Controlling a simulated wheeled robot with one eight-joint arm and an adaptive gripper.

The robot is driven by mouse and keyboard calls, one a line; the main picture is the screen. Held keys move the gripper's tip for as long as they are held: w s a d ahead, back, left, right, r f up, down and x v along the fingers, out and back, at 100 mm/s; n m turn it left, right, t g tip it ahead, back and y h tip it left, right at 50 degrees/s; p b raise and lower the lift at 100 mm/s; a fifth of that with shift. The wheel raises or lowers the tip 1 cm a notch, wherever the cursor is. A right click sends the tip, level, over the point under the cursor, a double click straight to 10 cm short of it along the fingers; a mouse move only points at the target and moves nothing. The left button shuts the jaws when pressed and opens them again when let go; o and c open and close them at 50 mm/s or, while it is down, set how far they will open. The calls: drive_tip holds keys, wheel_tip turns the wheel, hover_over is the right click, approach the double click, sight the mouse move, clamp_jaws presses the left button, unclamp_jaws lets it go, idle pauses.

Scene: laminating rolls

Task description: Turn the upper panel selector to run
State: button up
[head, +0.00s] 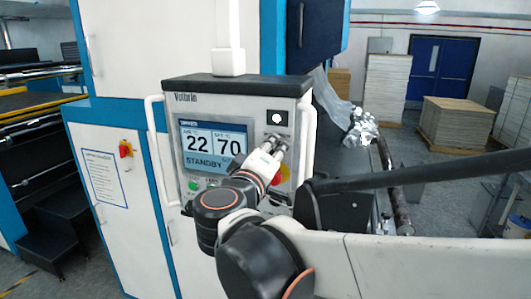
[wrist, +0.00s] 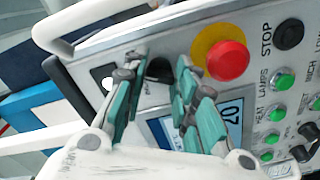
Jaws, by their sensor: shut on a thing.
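The control panel (head: 240,100) is a grey box on the machine; its screen (head: 212,145) reads 22, 70 and STANDBY. The upper selector (wrist: 158,70) is a dark knob on the panel face, between my fingers in the wrist view. In the head view my gripper hides it. My gripper (head: 276,142) reaches the panel just below the black square with a white round face (head: 277,118). In the wrist view my gripper (wrist: 157,72) has its green-padded fingers on either side of the knob, shut on it. Which way the knob points cannot be made out.
A red stop button on a yellow ring (wrist: 227,60) sits close beside my right finger in the wrist view. Several green buttons (wrist: 283,80) and dark knobs lie farther right. White handles (head: 158,150) flank the panel. A foil-like roll end (head: 360,128) is behind it.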

idle(0.4)
drive_tip(key=o, duration=1)
drive_tip(key=shift+o, duration=0.2)
drive_tip(key=shift+s, duration=0.1)
drive_tip(key=v, duration=1.2)
drive_tip(key=s+d+f+m+g+b, duration=0.1)
drive_tip(key=d+f+g+b, duration=0.35)
drive_tip(key=d+f, duration=0.55)
drive_tip(key=d+f+m+g+b, duration=0.25)
drive_tip(key=d+f+b, duration=0.35)
drive_tip(key=f, duration=0.7)
drive_tip(key=s+d+f+m+g+y+b, duration=0.1)
drive_tip(key=s+f+y+b, duration=0.1)
drive_tip(key=f+b, duration=0.2)
drive_tip(key=s+d+f+m+g+y+b, duration=0.1)
drive_tip(key=s+d+f+m+y+b, duration=0.1)
drive_tip(key=f, duration=0.8)
drive_tip(key=s+d+f+m+y+b, duration=0.1)
drive_tip(key=s+f+y+b, duration=0.1)
drive_tip(key=s+f+b, duration=0.2)
wheel_tip(320, 180, down, 4)
drive_tip(key=b, duration=0.3)
drive_tip(key=shift+s+d+g, duration=0.2)
drive_tip(key=shift+d+g, duration=0.05)
drive_tip(key=shift+g, duration=0.15)
